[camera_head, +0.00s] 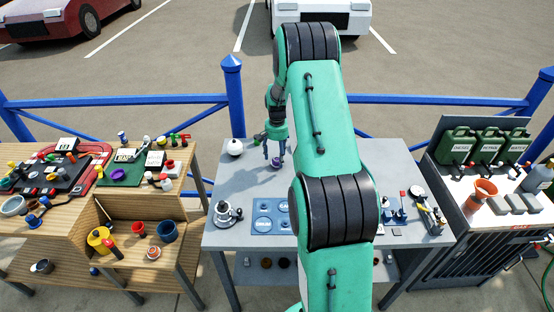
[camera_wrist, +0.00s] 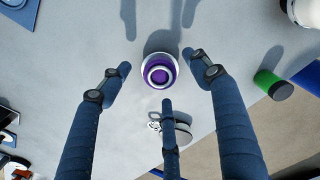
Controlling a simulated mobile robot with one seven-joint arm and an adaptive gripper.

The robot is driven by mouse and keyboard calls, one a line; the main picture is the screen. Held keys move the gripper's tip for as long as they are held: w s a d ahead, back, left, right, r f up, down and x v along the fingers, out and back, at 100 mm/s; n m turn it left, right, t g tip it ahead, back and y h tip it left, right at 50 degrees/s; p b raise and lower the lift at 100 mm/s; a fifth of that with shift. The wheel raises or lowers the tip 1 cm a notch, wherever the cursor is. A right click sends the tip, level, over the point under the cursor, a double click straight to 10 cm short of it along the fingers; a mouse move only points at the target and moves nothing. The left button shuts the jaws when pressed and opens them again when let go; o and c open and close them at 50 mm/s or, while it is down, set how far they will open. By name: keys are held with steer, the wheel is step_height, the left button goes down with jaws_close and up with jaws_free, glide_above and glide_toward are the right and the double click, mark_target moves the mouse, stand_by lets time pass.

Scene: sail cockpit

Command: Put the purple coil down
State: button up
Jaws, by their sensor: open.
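The purple coil (camera_head: 275,163), a small round piece with a pale outer rim, sits on the grey table (camera_head: 228,178) near its back middle. In the wrist view the coil (camera_wrist: 159,72) shows from above with purple and white rings, upright on the grey surface. My gripper (camera_head: 276,151) points down over it. In the wrist view my gripper (camera_wrist: 158,80) has its blue fingers spread around the coil, with visible gaps on both sides. It holds nothing. The third finger comes up from below in that view, short of the coil.
A white ball (camera_head: 235,147) stands left of the coil. A blue tray (camera_head: 271,216) and a grey winch-like fitting (camera_head: 226,214) are nearer the front. A green cylinder (camera_wrist: 273,84) lies to the right in the wrist view. Bare tabletop surrounds the coil.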

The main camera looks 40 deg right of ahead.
mark_target(276, 159)
step_height(276, 159, up, 10)
steer(key=p, duration=0.1)
steer(key=shift+p, duration=0.3)
stand_by(0.5)
steer(key=s+a+r+n+t, duration=0.1)
steer(key=s+a+r+n, duration=0.25)
steer(key=a+r, duration=0.95)
steer(key=s+a+r+n+t, duration=0.15)
steer(key=s+a+r, duration=0.25)
steer(key=a+r, duration=0.85)
steer(key=s+a+r+n+t, duration=0.2)
steer(key=s+a+n, duration=0.3)
steer(key=s+a, duration=1.6)
steer(key=s+t, duration=0.1)
steer(key=s, duration=0.2)
steer(key=shift+s+a+r+n, duration=0.25)
steer(key=shift+r+n, duration=0.1)
steer(key=shift+n, duration=0.05)
